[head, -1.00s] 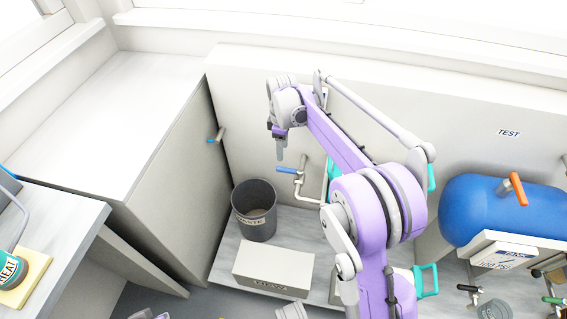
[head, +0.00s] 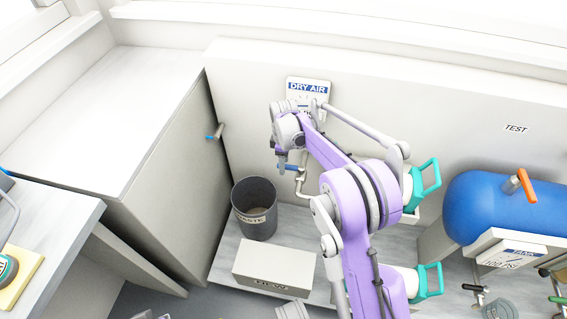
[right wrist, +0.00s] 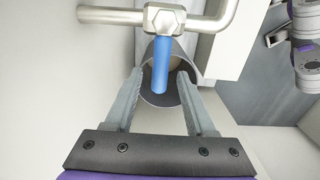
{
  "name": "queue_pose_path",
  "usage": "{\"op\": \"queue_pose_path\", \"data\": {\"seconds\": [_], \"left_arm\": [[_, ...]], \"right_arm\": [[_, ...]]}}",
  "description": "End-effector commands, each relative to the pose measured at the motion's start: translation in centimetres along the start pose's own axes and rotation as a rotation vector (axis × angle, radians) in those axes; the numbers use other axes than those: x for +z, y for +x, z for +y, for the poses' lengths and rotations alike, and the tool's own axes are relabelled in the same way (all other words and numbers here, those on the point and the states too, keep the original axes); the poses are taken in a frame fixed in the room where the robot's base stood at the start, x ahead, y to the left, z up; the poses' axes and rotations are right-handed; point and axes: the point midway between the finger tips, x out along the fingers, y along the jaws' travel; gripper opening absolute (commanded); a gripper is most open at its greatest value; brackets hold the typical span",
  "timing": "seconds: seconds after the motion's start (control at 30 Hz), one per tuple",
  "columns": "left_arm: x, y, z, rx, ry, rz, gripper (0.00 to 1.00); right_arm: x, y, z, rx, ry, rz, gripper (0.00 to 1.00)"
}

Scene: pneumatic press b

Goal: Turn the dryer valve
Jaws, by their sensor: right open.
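The dryer valve has a blue lever (head: 292,168) on a metal pipe below the DRY AIR sign (head: 308,86) on the back wall. My right gripper (head: 281,168) is at the lever, pointing down, and partly hides it. In the right wrist view the blue lever (right wrist: 161,62) hangs from a hexagonal valve body (right wrist: 163,19) toward my right gripper (right wrist: 160,74). The two fingers are open, one on each side of the lever's free end, with gaps on both sides. How deep the lever sits between them is hard to tell.
A grey WASTE bin (head: 255,218) and a pale box (head: 274,264) stand below the valve. Another blue-handled tap (head: 215,132) is on the left cabinet. A blue tank (head: 500,203) with an orange lever (head: 526,186) and teal handles (head: 430,177) are to the right.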

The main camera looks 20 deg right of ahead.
Motion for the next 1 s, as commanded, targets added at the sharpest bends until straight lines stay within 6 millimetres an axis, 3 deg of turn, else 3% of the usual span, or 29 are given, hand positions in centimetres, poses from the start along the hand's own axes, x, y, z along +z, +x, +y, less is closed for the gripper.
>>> {"op": "queue_pose_path", "data": {"seconds": [0.27,0.57,1.0], "left_arm": [[0.0,0.0,0.0,0.0,0.0,0.0,0.0],[0.0,0.0,0.0,0.0,0.0,0.0,0.0],[0.0,0.0,0.0,0.0,0.0,0.0,0.0]], "right_arm": [[-0.01,0.08,0.0,0.0,0.0,0.0,0.53],[0.0,0.06,0.01,0.0,0.0,0.0,0.0],[0.0,0.06,0.01,0.0,0.0,0.0,0.0]]}}
